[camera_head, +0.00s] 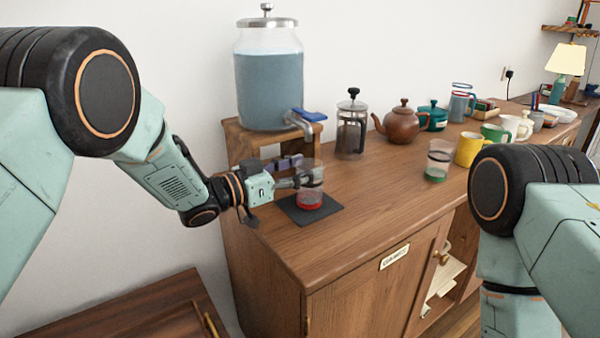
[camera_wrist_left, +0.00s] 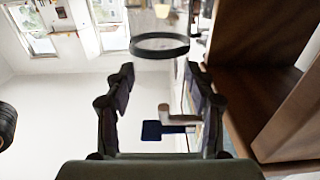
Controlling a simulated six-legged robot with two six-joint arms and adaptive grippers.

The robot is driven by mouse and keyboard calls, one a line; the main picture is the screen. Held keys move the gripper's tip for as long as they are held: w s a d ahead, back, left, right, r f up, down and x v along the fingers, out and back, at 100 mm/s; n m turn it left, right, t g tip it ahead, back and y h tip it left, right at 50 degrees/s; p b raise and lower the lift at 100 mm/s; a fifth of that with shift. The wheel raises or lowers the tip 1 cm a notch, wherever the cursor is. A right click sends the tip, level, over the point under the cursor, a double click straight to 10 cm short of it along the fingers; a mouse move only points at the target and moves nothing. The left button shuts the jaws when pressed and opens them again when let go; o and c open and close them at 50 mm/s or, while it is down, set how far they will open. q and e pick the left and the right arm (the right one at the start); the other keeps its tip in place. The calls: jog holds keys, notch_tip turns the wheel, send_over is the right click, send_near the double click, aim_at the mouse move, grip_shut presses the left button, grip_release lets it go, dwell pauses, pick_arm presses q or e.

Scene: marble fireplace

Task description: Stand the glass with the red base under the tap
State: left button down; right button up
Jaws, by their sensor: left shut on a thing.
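The glass with the red base (camera_head: 309,199) is upright at the black square mat (camera_head: 327,209), below the tap (camera_head: 300,124) of the big dispenser. I cannot tell whether its base touches the mat or is just above it. My left gripper (camera_head: 300,181) is shut on the glass from the left. In the left wrist view the glass's dark band (camera_wrist_left: 160,53) shows beyond my gripper's fingers (camera_wrist_left: 160,100), and the tap's blue lever (camera_wrist_left: 152,131) shows between them. My right arm is at the right of the head view, with its gripper out of sight.
The dispenser (camera_head: 268,85) of bluish liquid stands on a wooden stand (camera_head: 236,140). A French press (camera_head: 351,128), a brown teapot (camera_head: 401,124), a green-based glass (camera_head: 438,162) and a yellow mug (camera_head: 468,150) stand to the right. The counter's front middle is clear.

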pick_arm(q)
jog(key=shift+r, duration=0.1)
jog(key=shift+s+a, duration=0.1)
jog(key=shift+c, duration=2.4)
grip_release()
jog(key=shift+f, duration=0.2)
jog(key=shift+r, duration=0.1)
jog(key=shift+r, duration=0.2)
jog(key=p+v, duration=0.2)
jog(key=v, duration=1)
jog(key=shift+f, duration=0.1)
